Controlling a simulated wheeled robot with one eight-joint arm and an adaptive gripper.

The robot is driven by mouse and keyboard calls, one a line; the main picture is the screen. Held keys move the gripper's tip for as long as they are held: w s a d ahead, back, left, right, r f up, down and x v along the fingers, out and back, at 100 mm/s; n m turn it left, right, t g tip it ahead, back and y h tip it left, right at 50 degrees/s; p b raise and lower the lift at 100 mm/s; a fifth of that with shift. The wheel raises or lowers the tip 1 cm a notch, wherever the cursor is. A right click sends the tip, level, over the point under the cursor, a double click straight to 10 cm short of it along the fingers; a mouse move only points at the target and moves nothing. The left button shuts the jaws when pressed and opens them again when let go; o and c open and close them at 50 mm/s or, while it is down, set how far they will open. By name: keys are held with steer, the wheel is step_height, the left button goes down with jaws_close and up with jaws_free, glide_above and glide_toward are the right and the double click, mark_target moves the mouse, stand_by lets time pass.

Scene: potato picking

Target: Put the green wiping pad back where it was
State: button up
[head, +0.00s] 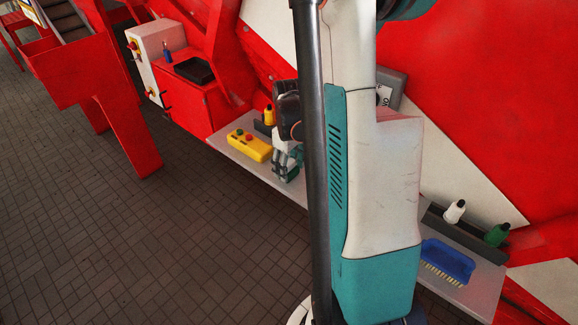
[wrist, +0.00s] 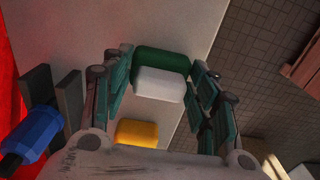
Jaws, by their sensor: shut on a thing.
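The green wiping pad (wrist: 165,62), a green block with a white layer, lies between the two fingers of my gripper (wrist: 160,82) in the wrist view. The fingers are shut on its sides. Whether the pad touches the shelf is not clear.
The pale shelf (head: 226,138) runs along the red machine. The wrist view shows a blue bottle (wrist: 36,135) and a yellow block (wrist: 138,132).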

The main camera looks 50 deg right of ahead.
mark_target(289, 163)
steer(key=o, duration=1.1)
step_height(289, 163, up, 12)
steer(key=p, duration=0.2)
steer(key=shift+w+a, duration=0.1)
